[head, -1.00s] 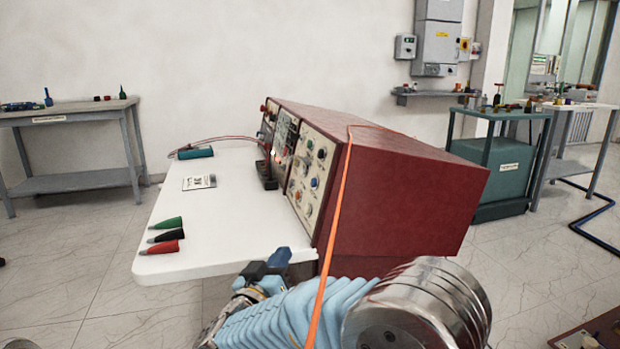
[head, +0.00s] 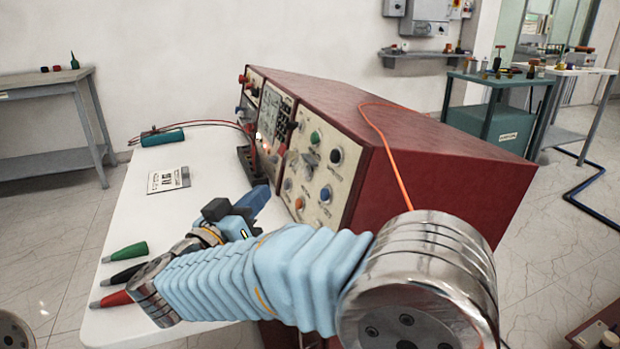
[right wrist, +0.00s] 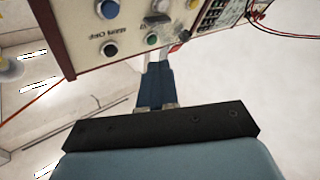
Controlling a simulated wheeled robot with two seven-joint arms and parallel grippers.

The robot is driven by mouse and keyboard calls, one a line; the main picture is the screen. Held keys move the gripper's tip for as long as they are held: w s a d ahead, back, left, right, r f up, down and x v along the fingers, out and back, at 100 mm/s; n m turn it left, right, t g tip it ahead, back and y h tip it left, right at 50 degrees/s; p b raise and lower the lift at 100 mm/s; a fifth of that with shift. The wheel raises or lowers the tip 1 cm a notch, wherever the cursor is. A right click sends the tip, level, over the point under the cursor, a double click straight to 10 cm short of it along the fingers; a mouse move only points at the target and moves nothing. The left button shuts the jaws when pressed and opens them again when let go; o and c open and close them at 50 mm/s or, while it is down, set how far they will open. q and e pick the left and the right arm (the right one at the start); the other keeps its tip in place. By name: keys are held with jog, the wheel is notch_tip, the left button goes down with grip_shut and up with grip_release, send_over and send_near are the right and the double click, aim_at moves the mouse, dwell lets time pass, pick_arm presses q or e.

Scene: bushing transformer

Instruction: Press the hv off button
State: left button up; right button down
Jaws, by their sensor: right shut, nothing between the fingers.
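The panel carries a green button (head: 315,137), a black one (head: 336,156), a blue one (head: 326,194) and an orange one (head: 299,203). My right gripper (head: 262,190) is shut and empty, just left of the panel's lower part. In the right wrist view its dark blue fingers (right wrist: 158,68) point at the panel, near the green button (right wrist: 152,39). I cannot tell whether they touch anything. My left gripper is out of view.
The white table (head: 200,220) holds a card (head: 169,180), a teal device (head: 162,137) with red leads, and green, black and red clips (head: 125,251) near my right arm. An orange cable (head: 385,150) crosses the console. Benches stand behind.

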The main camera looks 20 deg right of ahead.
aim_at(325, 194)
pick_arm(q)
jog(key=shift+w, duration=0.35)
pick_arm(e)
jog(key=shift+w, duration=0.3)
